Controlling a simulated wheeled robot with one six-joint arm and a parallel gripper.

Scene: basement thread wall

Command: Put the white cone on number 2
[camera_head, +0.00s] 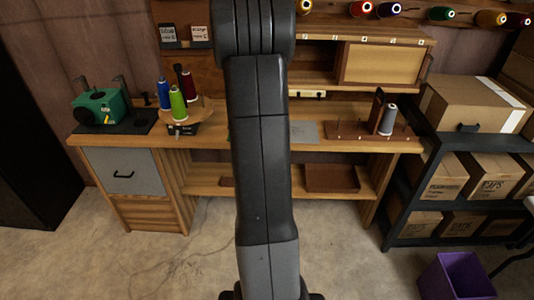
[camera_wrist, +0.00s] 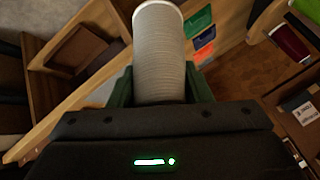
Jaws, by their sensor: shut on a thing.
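In the wrist view the white cone (camera_wrist: 159,52) of thread looks greyish white and sits between the two green fingers of my gripper (camera_wrist: 160,86). My gripper is shut on it, and the cone's wide pale end points away from the gripper. The lower part of the cone is hidden by the gripper body. In the head view my arm covers the middle, and the gripper and held cone cannot be made out. Small white tags (camera_head: 363,40) run along the upper shelf edge; their numbers are too small to read, so I cannot tell which is number 2.
Colored thread cones (camera_head: 360,8) are on the wall above the wooden bench (camera_head: 350,145). A grey cone (camera_head: 389,119) stands on a rack at the bench's right. A green machine (camera_head: 97,106) and a round spool stand (camera_head: 187,110) are left. Boxes fill a dark shelf (camera_head: 432,140).

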